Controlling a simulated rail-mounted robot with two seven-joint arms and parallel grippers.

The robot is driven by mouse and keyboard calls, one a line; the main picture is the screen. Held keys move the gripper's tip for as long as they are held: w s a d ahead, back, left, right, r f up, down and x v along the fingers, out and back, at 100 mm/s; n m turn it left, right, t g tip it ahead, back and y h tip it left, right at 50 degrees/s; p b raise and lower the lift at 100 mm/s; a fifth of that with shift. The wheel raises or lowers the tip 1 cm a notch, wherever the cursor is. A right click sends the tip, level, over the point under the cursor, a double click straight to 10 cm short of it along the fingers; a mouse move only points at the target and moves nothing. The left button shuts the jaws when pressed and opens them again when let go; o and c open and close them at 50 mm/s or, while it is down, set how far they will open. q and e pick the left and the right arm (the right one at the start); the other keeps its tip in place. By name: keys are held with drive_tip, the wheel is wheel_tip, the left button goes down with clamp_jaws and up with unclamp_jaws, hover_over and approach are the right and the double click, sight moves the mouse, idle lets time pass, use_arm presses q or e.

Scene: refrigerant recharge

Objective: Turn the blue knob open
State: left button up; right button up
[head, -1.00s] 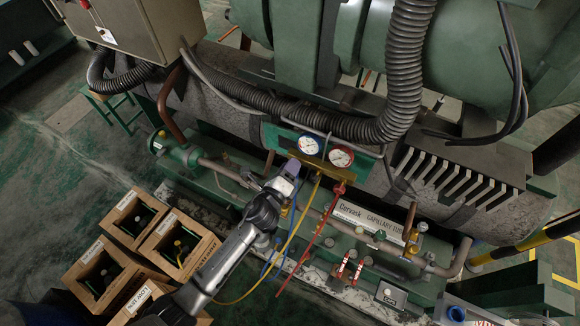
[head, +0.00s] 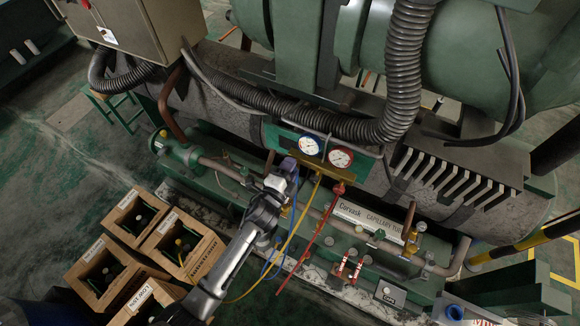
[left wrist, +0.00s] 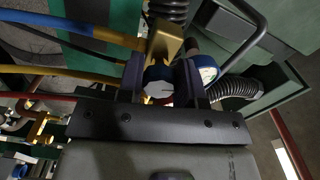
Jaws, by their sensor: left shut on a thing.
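The brass gauge manifold (head: 322,171) hangs on the green machine, with a blue-rimmed gauge (head: 310,145) and a red-rimmed gauge (head: 340,157) above it. My left gripper (head: 288,168) is at the manifold's left end. In the left wrist view, its two dark fingers (left wrist: 160,84) stand on either side of a round knob (left wrist: 158,86) with a grey face and blue edge, and are shut on it. The brass block (left wrist: 165,42) is just beyond the knob. In the head view the gripper hides the knob. My right gripper is not seen.
Blue, yellow (head: 300,222) and red (head: 322,232) hoses hang below the manifold. Wooden crates (head: 185,246) holding bottles stand at the lower left. A thick corrugated hose (head: 404,75) runs above the gauges. Pipes and red-handled valves (head: 351,266) lie at the lower right.

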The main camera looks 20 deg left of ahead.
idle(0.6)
use_arm(q)
drive_tip(key=o, duration=0.9)
drive_tip(key=shift+s, duration=0.1)
drive_tip(key=shift+s, duration=0.3)
drive_tip(key=s, duration=0.4)
drive_tip(key=s+a, duration=0.1)
drive_tip(key=s, duration=0.8)
drive_tip(key=shift+a+b, duration=0.15)
drive_tip(key=shift+b, duration=0.2)
